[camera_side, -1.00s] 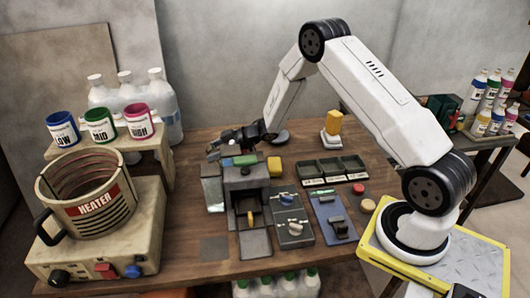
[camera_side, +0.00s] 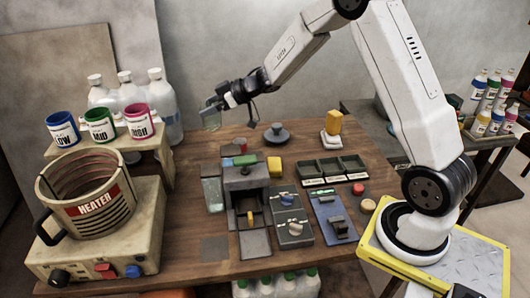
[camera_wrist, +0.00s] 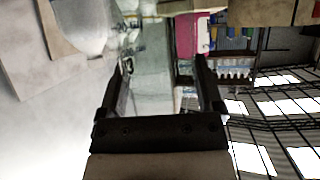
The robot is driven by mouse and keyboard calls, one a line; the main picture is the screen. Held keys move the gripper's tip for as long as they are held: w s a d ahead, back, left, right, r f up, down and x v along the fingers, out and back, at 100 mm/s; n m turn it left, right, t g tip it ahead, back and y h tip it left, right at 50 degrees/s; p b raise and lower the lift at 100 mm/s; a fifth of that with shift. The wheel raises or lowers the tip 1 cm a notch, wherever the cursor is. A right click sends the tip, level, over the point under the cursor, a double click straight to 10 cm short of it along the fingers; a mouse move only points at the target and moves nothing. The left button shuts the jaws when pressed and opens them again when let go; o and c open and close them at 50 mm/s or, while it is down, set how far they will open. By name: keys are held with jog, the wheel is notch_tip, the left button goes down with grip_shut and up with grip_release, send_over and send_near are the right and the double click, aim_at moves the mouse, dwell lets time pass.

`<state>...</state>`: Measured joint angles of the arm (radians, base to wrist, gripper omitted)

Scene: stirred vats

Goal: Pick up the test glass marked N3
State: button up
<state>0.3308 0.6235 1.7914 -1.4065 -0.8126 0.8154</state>
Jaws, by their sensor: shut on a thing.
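My gripper (camera_side: 222,101) is raised in the air above the back left of the table. It is shut on a clear test glass (camera_side: 210,117), which hangs tilted in front of the grey wall. In the wrist view the glass (camera_wrist: 152,75) fills the space between the two dark fingers of my gripper (camera_wrist: 162,80). Another clear glass vessel (camera_side: 212,193) stands at the left side of the dark grey machine on the table.
The heater vat (camera_side: 90,205) stands at the front left. Behind it, blue, green and pink cups (camera_side: 138,122) sit on a beige stand, with large bottles (camera_side: 163,110) close to the held glass. The dark grey machine (camera_side: 246,180) and black trays (camera_side: 330,168) occupy the table's middle.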

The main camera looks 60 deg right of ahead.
jog(key=shift+r, duration=0.35)
dwell(0.4)
